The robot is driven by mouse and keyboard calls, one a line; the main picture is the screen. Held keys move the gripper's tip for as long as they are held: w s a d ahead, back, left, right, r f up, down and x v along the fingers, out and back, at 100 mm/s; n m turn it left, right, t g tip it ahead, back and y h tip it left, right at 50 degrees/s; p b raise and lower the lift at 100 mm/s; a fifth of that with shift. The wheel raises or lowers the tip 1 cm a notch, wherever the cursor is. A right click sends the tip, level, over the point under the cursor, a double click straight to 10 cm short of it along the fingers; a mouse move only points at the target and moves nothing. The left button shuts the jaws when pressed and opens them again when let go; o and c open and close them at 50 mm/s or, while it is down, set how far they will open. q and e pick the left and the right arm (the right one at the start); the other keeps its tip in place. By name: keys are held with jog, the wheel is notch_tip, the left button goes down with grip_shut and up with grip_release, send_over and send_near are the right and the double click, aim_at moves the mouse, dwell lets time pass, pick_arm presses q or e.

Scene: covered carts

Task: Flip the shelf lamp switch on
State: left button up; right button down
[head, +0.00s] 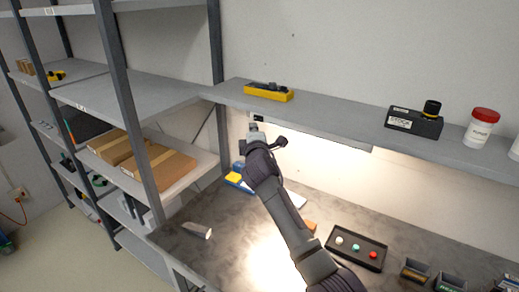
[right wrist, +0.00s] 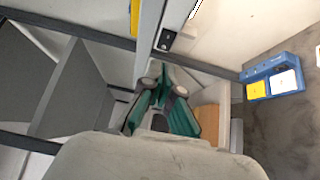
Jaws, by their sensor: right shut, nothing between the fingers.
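The shelf lamp switch (head: 258,118) is a small dark part under the left end of the wall shelf (head: 330,127). In the right wrist view the switch (right wrist: 165,40) is a dark plate on the shelf's underside, just beyond my fingers. My right gripper (head: 267,136) is shut and empty, close below the switch; it also shows in the right wrist view (right wrist: 164,87). I cannot tell whether it touches the switch. The switch's lever position is too small to read. Bright light falls under the shelf on the wall and worktop. My left gripper is not in view.
A grey rack (head: 127,105) with cardboard boxes (head: 165,168) stands close left of my gripper. On the wall shelf are a yellow tool holder (head: 268,92), a black box (head: 414,123) and a red-lidded jar (head: 482,128). A black button tray (head: 356,248) lies on the worktop (head: 225,260).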

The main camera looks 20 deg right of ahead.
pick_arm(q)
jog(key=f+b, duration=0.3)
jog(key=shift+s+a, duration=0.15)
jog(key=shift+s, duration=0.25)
pick_arm(e)
jog(key=s, duration=0.9)
jog(key=shift+s, duration=0.4)
